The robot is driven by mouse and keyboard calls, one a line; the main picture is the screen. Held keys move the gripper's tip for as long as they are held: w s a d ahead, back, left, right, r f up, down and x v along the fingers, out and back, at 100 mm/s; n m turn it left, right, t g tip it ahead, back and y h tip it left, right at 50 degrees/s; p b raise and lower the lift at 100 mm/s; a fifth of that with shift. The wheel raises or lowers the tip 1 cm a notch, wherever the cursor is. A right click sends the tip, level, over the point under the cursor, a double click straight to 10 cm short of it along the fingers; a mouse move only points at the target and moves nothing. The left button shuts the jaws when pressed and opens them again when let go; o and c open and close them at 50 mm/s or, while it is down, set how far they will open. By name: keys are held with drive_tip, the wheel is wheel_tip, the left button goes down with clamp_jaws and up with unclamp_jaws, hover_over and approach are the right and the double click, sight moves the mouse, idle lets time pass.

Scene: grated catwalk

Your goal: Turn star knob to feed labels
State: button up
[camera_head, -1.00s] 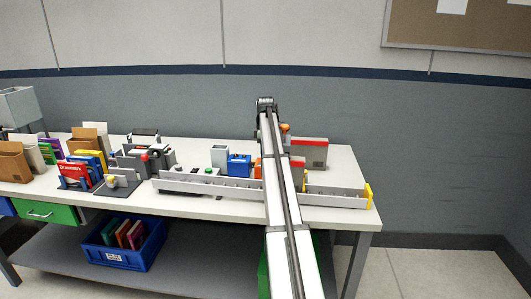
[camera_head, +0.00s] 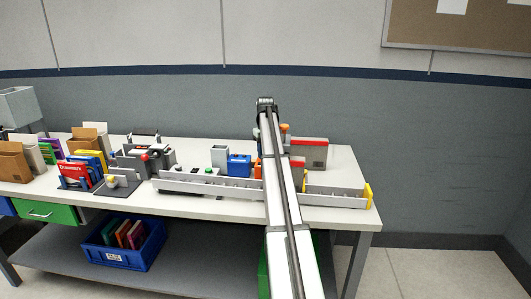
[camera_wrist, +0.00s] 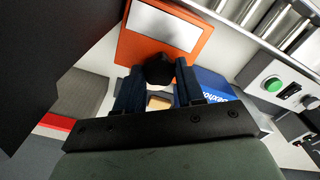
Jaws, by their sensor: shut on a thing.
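The star knob (camera_wrist: 159,69) shows in the wrist view as a dark, blurred-edged knob in front of an orange housing (camera_wrist: 128,45) with a pale label plate. My gripper (camera_wrist: 159,76) has its two blue fingers on either side of the knob and is shut on it. The knob's turn angle cannot be told. A small tan piece (camera_wrist: 158,103) shows between the fingers below the knob. In the head view my arm hides the knob and the fingers.
A blue box (camera_wrist: 214,84) stands close to the right finger. A roller conveyor (camera_head: 210,185) runs along the bench front; a green button (camera_wrist: 273,85) shows nearby. A grey box with a red stripe (camera_head: 312,154) stands right of my arm. Books and holders crowd the bench's left.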

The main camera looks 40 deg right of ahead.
drive_tip(key=m, duration=0.5)
drive_tip(key=shift+m, duration=0.3)
drive_tip(key=m, duration=1.2)
drive_tip(key=shift+m, duration=0.3)
drive_tip(key=m, duration=0.5)
drive_tip(key=shift+m, duration=0.4)
drive_tip(key=o, duration=1)
drive_tip(key=shift+r, duration=0.1)
